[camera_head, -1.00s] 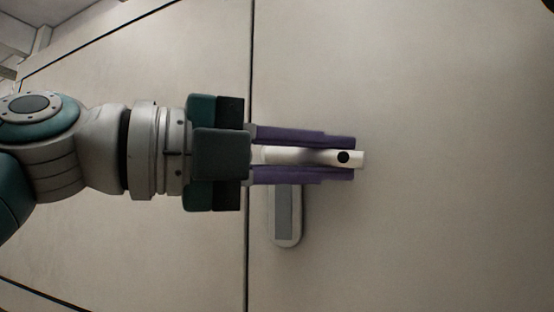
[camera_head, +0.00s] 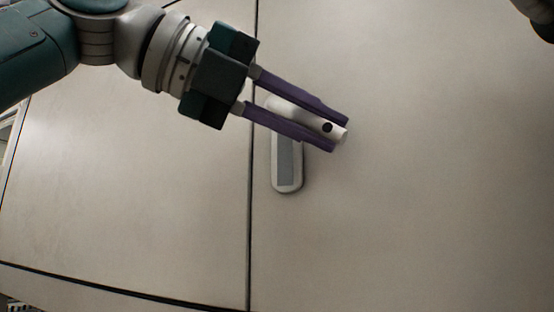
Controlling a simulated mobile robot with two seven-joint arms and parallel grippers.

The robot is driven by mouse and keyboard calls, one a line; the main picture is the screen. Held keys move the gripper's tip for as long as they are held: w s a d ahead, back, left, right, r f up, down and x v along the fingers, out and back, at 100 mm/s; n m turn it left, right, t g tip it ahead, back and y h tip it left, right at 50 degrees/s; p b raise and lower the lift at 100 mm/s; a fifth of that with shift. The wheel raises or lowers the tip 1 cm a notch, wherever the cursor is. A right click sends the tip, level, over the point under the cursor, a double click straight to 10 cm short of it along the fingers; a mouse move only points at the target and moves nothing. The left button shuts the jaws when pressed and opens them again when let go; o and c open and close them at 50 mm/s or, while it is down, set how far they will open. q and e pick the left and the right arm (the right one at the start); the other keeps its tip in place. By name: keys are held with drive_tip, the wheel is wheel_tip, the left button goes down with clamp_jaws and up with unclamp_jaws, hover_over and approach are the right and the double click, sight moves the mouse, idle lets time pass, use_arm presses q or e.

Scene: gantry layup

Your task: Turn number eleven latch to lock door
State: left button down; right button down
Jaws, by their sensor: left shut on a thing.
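The latch is a white handle (camera_head: 337,131) with a black dot near its end, on a pale door panel (camera_head: 420,220). My left gripper (camera_head: 337,134) comes in from the upper left. Its two purple fingers lie along both sides of the handle and are shut on it. The handle slopes down to the right. Its rounded backplate (camera_head: 287,168), with a grey inset, hangs upright below the fingers, and its upper part is hidden by them. I cannot read a number on the latch. Of my right gripper nothing can be made out.
A dark vertical seam (camera_head: 251,215) runs just left of the latch, between two flat pale panels. Another seam (camera_head: 110,286) crosses the lower left. A dark shape (camera_head: 540,18) shows at the upper right corner. The panel right of the latch is bare.

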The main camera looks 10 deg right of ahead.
use_arm(q)
drive_tip(key=shift+w+a+f+m+y, duration=0.15)
drive_tip(key=shift+a+f+m+y, duration=0.15)
drive_tip(key=shift+m+y, duration=0.3)
drive_tip(key=c, duration=0.8)
unclamp_jaws()
